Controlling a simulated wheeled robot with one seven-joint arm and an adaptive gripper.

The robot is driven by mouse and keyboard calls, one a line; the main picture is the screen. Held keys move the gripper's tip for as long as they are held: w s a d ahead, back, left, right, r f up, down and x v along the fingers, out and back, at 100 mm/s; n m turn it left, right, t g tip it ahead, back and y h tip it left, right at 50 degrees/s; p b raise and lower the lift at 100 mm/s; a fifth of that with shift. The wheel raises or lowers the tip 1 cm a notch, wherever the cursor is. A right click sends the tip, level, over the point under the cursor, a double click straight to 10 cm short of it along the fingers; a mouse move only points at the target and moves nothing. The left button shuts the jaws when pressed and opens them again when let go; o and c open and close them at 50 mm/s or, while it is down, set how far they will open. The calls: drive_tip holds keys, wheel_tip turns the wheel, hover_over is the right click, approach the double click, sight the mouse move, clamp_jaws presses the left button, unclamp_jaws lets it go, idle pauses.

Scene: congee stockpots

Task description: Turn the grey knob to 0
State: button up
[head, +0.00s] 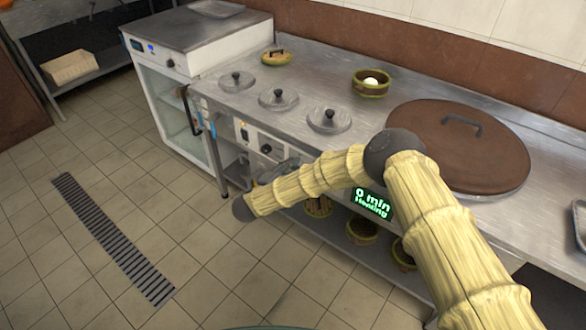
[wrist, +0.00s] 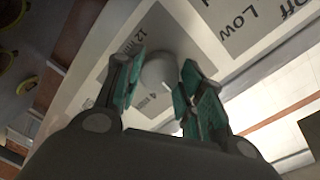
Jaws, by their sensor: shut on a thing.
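The grey knob (wrist: 158,72) sits on the light control panel in the wrist view, between the two teal-padded fingers of my gripper (wrist: 160,76). The fingers are closed on it from both sides. Printed marks show beside the knob, including "12 min" at the upper left and what looks like a "4" below. The knob's pointer and the 0 mark cannot be made out. In the head view my gripper (head: 284,168) is at the counter's front panel, partly behind my arm, and the knob is hidden there.
Another panel area marked "Off" and "Low" (wrist: 255,20) lies at the upper right of the wrist view. Small round lids (head: 278,99) and a large brown lid (head: 455,150) cover the counter top. Baskets (head: 362,231) stand on the shelf below. The tiled floor in front is clear.

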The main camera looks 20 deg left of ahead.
drive_tip(key=shift+n, duration=0.5)
idle(0.3)
drive_tip(key=o, duration=1)
drive_tip(key=shift+s+a, duration=0.1)
drive_tip(key=v, duration=1.1)
drive_tip(key=shift+s+a, duration=0.15)
drive_tip(key=shift+s, duration=0.2)
